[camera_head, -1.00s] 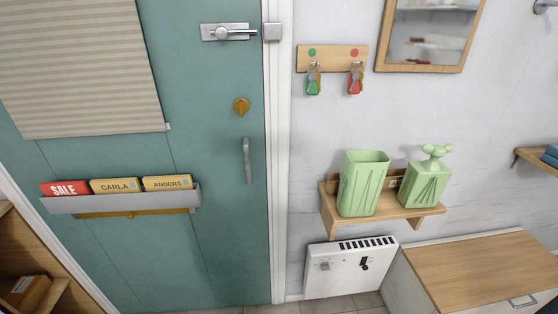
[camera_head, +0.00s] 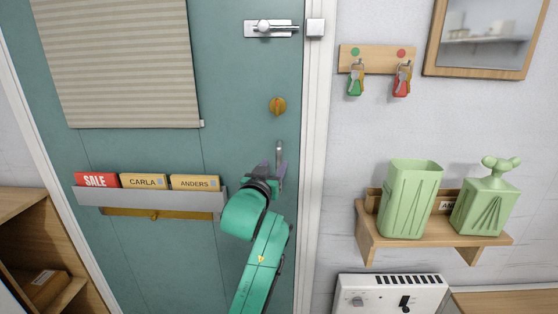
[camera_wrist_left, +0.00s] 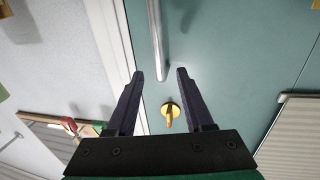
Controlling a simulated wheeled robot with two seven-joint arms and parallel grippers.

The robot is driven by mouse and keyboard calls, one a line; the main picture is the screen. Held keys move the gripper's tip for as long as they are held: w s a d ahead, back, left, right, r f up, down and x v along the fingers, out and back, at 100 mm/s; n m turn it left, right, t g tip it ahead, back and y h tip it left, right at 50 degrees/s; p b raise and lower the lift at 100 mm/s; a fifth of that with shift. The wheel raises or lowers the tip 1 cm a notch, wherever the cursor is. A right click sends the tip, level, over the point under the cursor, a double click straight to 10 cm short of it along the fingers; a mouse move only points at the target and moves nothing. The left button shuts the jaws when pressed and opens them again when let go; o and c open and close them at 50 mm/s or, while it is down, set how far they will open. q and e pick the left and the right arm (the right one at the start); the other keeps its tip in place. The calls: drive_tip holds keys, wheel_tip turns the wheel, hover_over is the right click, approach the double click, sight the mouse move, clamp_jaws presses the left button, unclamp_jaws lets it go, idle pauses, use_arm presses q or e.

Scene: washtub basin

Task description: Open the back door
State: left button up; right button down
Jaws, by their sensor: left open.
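The teal back door (camera_head: 110,245) stands shut in its white frame. A silver bolt (camera_head: 268,29) is mounted near its top right, beside a keeper block (camera_head: 315,28) on the frame. I cannot tell if the bolt is engaged. Below is a round brass turn knob (camera_head: 277,106), then a vertical silver pull handle (camera_head: 280,152). Contact is unclear.
A grey mail rack (camera_head: 150,199) with several cards hangs on the door, under a striped blind (camera_head: 115,65). Right of the frame are a key board (camera_head: 377,60) with green and red keys, a shelf (camera_head: 440,247) with green containers and a white heater (camera_head: 390,297).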

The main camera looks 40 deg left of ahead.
sight(278, 158)
use_arm(q)
drive_tip(key=x, duration=0.6)
drive_tip(key=shift+w+a+p, duration=0.15)
drive_tip(key=shift+w+p, duration=0.1)
drive_tip(key=shift+p, duration=0.1)
clamp_jaws()
idle(0.9)
